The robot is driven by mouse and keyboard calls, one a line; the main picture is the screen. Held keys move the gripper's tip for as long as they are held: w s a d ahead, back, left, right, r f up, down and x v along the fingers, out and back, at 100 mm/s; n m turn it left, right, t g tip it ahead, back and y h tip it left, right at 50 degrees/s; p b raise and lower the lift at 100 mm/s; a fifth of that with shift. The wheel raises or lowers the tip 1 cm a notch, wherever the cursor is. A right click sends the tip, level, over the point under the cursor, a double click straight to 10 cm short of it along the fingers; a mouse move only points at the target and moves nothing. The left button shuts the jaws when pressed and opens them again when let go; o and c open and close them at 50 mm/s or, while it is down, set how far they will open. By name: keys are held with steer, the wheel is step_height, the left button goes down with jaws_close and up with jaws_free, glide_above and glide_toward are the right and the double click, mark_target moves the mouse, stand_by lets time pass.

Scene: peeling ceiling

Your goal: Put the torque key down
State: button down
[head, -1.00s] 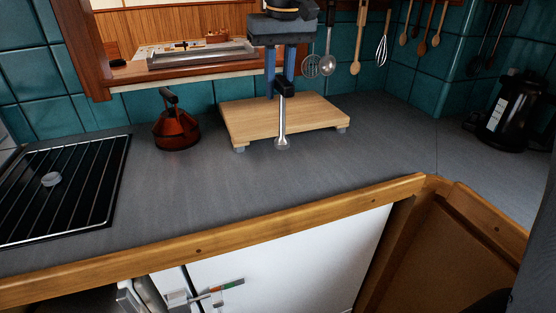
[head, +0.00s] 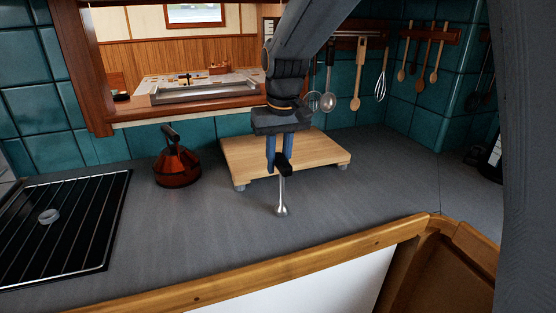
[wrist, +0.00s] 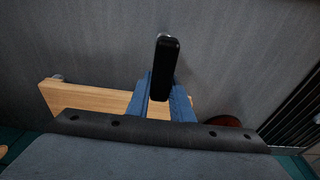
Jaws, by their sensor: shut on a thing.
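The torque key (head: 282,190) has a black handle and a silver shaft that hangs down and widens at its lower end. My gripper (head: 279,164) has blue fingers and is shut on the black handle. The key is upright in front of the wooden board, over the grey counter. I cannot tell whether its lower end touches the counter. In the wrist view the black handle (wrist: 163,66) sticks out past the blue fingers (wrist: 161,97), and the shaft is mostly hidden behind it.
A wooden board (head: 235,160) on small feet stands behind the key. A copper kettle (head: 177,168) stands to its left, and a black hob grate (head: 85,235) is at the far left. The grey counter (head: 360,195) is clear right of the key, up to its wooden front edge (head: 330,249).

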steer(key=c, duration=1.6)
jaws_free()
steer(key=shift+f, duration=0.1)
steer(key=shift+o, duration=0.2)
steer(key=r, duration=0.4)
steer(key=s+r+b, duration=0.1)
steer(key=r, duration=0.3)
steer(key=s+r, duration=0.1)
steer(key=r, duration=0.3)
steer(key=shift+d+b, duration=0.3)
